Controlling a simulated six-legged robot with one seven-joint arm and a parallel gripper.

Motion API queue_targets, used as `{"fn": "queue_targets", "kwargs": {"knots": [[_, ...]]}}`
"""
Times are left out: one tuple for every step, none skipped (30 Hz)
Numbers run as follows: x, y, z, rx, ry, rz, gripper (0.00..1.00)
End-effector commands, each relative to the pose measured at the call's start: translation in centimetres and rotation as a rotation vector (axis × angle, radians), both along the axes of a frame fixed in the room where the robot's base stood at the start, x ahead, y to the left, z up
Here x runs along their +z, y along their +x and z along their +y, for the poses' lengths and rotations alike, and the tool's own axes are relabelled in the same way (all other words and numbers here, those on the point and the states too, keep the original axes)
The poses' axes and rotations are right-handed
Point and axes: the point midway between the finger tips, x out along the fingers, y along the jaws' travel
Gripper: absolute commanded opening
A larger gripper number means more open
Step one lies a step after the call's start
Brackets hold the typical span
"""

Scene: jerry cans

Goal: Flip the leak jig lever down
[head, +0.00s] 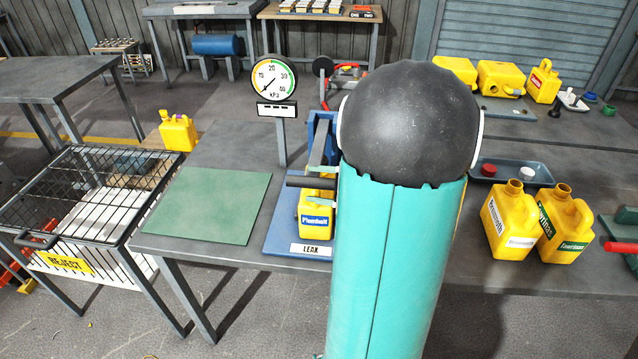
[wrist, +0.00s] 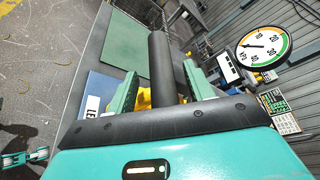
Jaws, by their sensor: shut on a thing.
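The leak jig (head: 322,125) stands on a blue base marked LEAK (head: 285,232), partly hidden behind my arm. A yellow jerry can (head: 314,222) with a blue and white label sits upright in it. The lever's dark grip (head: 300,182) sticks out level to the left, just above the can's body. In the wrist view my gripper (wrist: 163,74) has its teal fingers on either side of the dark lever grip (wrist: 160,55) and is shut on it. The far end of the lever and most of my gripper are hidden in the head view.
A pressure gauge (head: 272,80) stands on a post behind the jig. A green mat (head: 210,203) lies clear to the left, beside the mesh reject cage (head: 75,200). Two yellow cans (head: 510,222) and a tray (head: 512,173) stand on the right.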

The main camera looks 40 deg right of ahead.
Motion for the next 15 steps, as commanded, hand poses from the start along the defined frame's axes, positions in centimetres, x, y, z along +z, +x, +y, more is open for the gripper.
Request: {"fn": "queue_targets", "kwargs": {"knots": [[-0.2, -0.4, -0.3, -0.008, 0.001, 0.01, 0.47], [-0.2, -0.7, -0.4, -0.01, 0.001, 0.009, 0.47], [-0.1, -1.2, -0.6, -0.011, 0.0, 0.009, 0.47], [0.1, -1.6, -0.8, -0.012, 0.0, 0.009, 0.47], [0.2, -2.0, -0.9, -0.011, 0.0, 0.008, 0.47], [0.4, -2.8, -1.2, -0.013, 0.0, 0.006, 0.47], [0.6, -3.3, -1.4, -0.013, -0.001, 0.006, 0.47], [0.8, -3.9, -1.6, -0.012, -0.002, 0.006, 0.47], [1.0, -4.7, -1.9, -0.011, -0.001, 0.004, 0.47], [1.2, -5.3, -2.1, -0.011, -0.001, 0.005, 0.47], [1.3, -5.9, -2.3, -0.01, -0.001, 0.003, 0.47], [1.6, -6.7, -2.6, -0.01, -0.002, 0.004, 0.47], [1.7, -7.4, -2.8, -0.011, -0.001, 0.002, 0.47], [1.9, -8.0, -3.0, -0.009, -0.001, 0.003, 0.47], [2.1, -8.7, -3.3, -0.008, -0.002, 0.002, 0.47]]}}
